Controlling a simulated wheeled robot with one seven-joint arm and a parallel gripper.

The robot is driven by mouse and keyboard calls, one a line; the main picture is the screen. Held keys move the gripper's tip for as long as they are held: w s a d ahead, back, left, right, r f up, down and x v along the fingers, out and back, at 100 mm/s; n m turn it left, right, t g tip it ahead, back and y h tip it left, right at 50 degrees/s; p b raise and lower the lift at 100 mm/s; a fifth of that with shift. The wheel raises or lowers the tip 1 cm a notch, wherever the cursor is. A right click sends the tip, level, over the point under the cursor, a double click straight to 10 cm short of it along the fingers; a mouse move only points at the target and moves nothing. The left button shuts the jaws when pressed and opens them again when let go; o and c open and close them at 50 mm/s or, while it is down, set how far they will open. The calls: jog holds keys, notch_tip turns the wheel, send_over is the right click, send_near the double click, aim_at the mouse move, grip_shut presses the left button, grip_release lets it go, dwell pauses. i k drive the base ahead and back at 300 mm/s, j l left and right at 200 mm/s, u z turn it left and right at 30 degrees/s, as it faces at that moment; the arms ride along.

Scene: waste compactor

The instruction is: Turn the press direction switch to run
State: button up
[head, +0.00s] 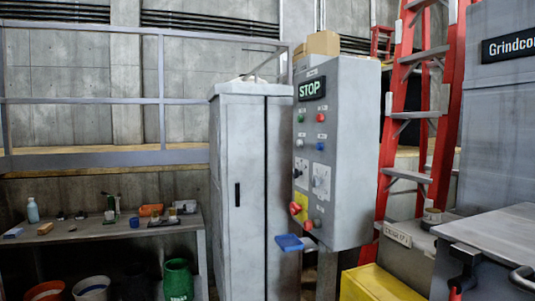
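A grey control box (345,165) on a post stands right of the picture's middle, its front face turned toward the left. It has a STOP sign (312,89) at the top and coloured round buttons below. Lower down, two pale plates each carry a rotary switch: a dark knob (298,172) on the left and a grey knob (319,181) on the right. Their labels are too small to read, so I cannot tell which is the press direction switch or where either points. A red knob (297,208) on yellow is below them. My gripper is not in view.
A tall grey cabinet (238,190) stands left of the box. A blue object (289,242) juts out below it. A red ladder (411,140), a yellow bin (375,285) and a grey machine (500,245) crowd the right. A workbench (90,232) with buckets is at left.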

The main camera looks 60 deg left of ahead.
aim_at(296, 173)
jog(key=u, duration=1.25)
jog(key=i+j, duration=0.2)
